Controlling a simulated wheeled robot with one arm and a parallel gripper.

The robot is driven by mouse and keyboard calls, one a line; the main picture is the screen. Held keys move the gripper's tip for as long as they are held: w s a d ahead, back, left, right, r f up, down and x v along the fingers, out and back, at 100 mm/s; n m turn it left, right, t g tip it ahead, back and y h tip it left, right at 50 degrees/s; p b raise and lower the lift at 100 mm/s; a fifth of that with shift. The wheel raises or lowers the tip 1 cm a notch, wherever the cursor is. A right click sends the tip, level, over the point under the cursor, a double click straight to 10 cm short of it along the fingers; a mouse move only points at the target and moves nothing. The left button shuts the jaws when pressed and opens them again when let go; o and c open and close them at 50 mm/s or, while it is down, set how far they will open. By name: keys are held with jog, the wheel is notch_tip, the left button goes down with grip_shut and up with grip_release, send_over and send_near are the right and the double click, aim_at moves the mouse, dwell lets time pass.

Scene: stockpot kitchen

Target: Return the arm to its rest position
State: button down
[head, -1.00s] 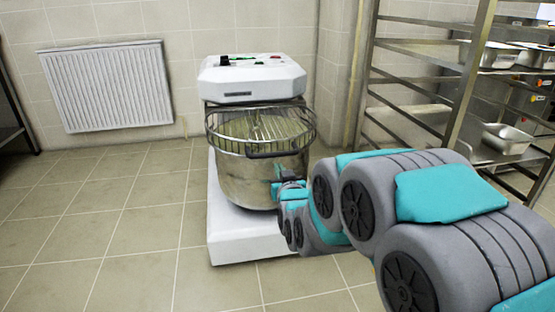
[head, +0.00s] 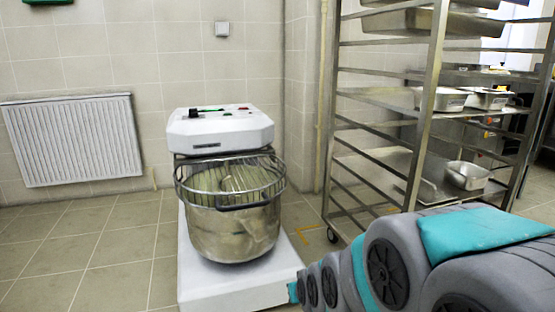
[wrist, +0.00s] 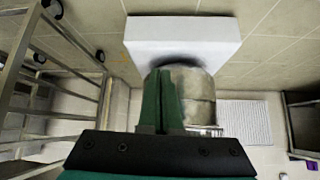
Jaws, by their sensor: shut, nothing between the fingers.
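My arm reaches in from the lower right of the head view, low and in front of the mixer's white base. My gripper (wrist: 162,108) shows in the wrist view, its two green fingers together with nothing between them. In the head view the gripper end is small and mostly hidden by my arm. The mixer (head: 220,130) has a steel bowl (head: 235,232) under a wire guard. In the wrist view the bowl (wrist: 198,92) appears just beyond the fingers, with a gap I cannot judge.
A steel rack (head: 425,120) on casters stands to the right, holding metal pans (head: 467,175). A white radiator (head: 73,140) hangs on the wall at left. The tiled floor (head: 110,245) left of the mixer is clear.

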jog(key=s+d+r+m+g+h, duration=0.1)
jog(key=s+d+g, duration=0.2)
jog(key=s, duration=0.8)
jog(key=s+d+g, duration=0.4)
jog(key=s, duration=0.6)
jog(key=s+d+r+m+g+h, duration=0.1)
jog(key=s+d+g, duration=0.2)
jog(key=s, duration=0.8)
notch_tip(320, 180, up, 12)
jog(key=p, duration=1.2)
jog(key=shift+d+f, duration=0.2)
jog(key=c, duration=1.6)
grip_release()
jog(key=shift+w, duration=0.1)
